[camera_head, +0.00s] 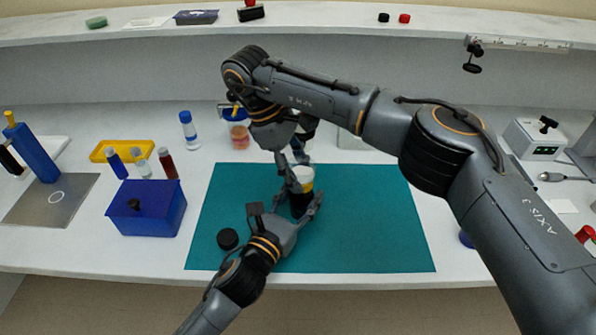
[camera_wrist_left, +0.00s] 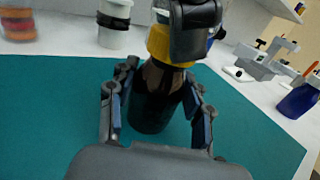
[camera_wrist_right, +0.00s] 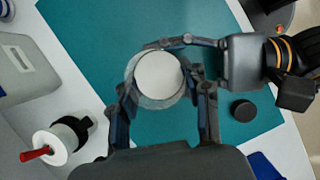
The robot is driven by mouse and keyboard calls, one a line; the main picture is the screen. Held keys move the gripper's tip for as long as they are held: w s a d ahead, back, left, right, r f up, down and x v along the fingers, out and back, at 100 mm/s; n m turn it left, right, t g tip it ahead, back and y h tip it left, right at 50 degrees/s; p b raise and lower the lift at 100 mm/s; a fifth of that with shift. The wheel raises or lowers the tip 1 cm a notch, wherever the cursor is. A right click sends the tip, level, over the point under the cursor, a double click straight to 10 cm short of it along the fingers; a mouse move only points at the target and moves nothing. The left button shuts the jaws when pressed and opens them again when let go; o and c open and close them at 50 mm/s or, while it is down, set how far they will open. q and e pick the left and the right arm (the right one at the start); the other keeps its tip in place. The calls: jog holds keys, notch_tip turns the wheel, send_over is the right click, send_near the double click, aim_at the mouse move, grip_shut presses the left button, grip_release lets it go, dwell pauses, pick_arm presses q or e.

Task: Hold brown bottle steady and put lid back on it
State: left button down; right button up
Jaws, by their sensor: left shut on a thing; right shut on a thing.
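The brown bottle (camera_head: 299,205) stands upright on the teal mat (camera_head: 370,235), with a yellow band near its top. It also shows in the left wrist view (camera_wrist_left: 153,105). My left gripper (camera_wrist_left: 160,82) is shut around the bottle's body from the near side. A round white lid (camera_head: 303,173) is at the bottle's top; the right wrist view shows it from above (camera_wrist_right: 159,74). My right gripper (camera_wrist_right: 163,92) is shut on this lid from above, fingers on its sides. I cannot tell whether the lid is seated. A loose black disc (camera_head: 228,239) lies on the mat.
A blue box (camera_head: 147,210) stands left of the mat, with a yellow tray (camera_head: 120,151) behind it. A blue-capped bottle (camera_head: 188,130) and an orange jar (camera_head: 239,136) stand behind the mat. The mat's right part is clear.

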jog(key=o, duration=1)
jog(key=shift+c, duration=0.2)
jog(key=shift+r, duration=0.1)
jog(key=shift+r, duration=2.2)
